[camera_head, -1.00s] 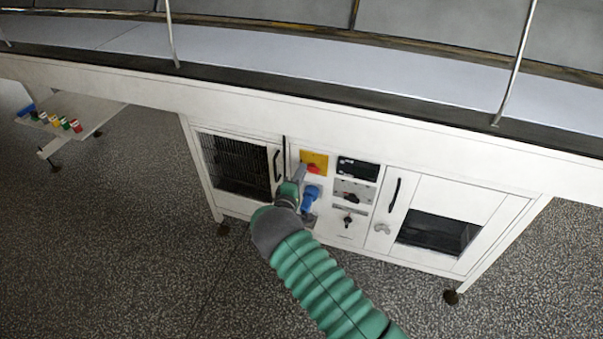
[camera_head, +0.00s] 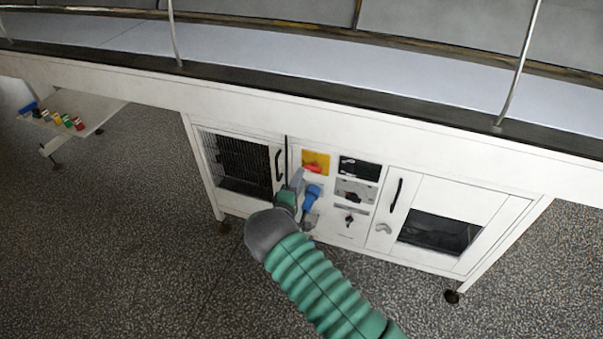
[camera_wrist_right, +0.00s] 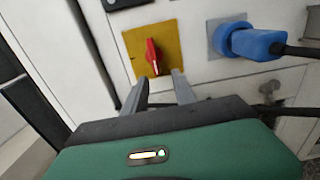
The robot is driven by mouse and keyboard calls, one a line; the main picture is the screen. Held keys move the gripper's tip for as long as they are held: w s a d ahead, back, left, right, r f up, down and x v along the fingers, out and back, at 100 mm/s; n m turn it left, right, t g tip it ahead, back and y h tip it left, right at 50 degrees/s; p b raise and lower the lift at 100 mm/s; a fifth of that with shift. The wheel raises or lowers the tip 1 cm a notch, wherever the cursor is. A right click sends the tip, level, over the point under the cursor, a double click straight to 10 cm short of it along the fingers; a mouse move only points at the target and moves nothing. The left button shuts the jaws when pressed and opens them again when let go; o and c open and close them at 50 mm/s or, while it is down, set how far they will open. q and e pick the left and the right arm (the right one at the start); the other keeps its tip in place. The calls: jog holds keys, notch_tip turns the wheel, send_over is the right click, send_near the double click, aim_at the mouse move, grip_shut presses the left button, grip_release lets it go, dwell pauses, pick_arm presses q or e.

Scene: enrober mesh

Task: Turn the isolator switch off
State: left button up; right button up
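The isolator switch is a red handle (camera_wrist_right: 152,57) on a yellow plate (camera_wrist_right: 170,36) on the white cabinet front. In the right wrist view the handle points roughly upright, slightly tilted. The yellow plate (camera_head: 322,158) and part of the red handle (camera_head: 309,168) also show in the head view. My right gripper (camera_wrist_right: 161,74) is open and empty. Its two grey fingers point at the panel, with tips just below the handle, one to each side. I see no clear contact. In the head view my right gripper (camera_head: 298,180) is just below-left of the plate. My left gripper is out of view.
A blue plug (camera_wrist_right: 248,42) with a dark cable sits right of the switch. Black door handles (camera_head: 278,163) stand out on the cabinet doors. A white conveyor frame (camera_head: 400,135) overhangs the panel. A small side table (camera_head: 95,108) with coloured items is far left.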

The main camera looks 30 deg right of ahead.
jog(key=p+v, duration=0.1)
jog(key=v, duration=1.3)
jog(key=shift+p, duration=0.4)
jog(key=shift+w, duration=0.1)
